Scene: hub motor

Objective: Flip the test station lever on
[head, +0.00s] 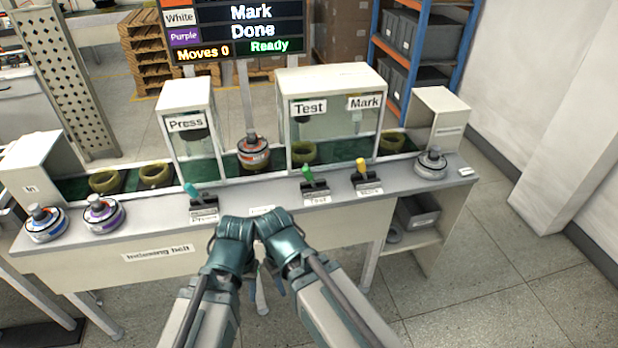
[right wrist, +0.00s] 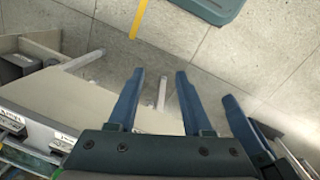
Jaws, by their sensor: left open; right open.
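The Test lever (head: 308,174) has a green handle on a dark base, above a "Test" label on the front ledge of the indexing belt bench, in the head view. Its handle stands up and leans slightly left; I cannot tell its switch position. The Test station (head: 308,128) is a clear-fronted box behind it. My left gripper (head: 240,245) and my right gripper (head: 282,245) are side by side in front of the bench, below and left of the lever and apart from it. The right wrist view shows the right gripper (right wrist: 158,78) open and empty over the floor.
A teal-handled Press lever (head: 195,194) stands left and a yellow-handled Mark lever (head: 364,173) close right. Hub motors (head: 103,214) sit on the ledge at left, one (head: 431,163) at right, and one (head: 253,152) on the belt. A screen (head: 238,30) reads "Moves 0", "Ready".

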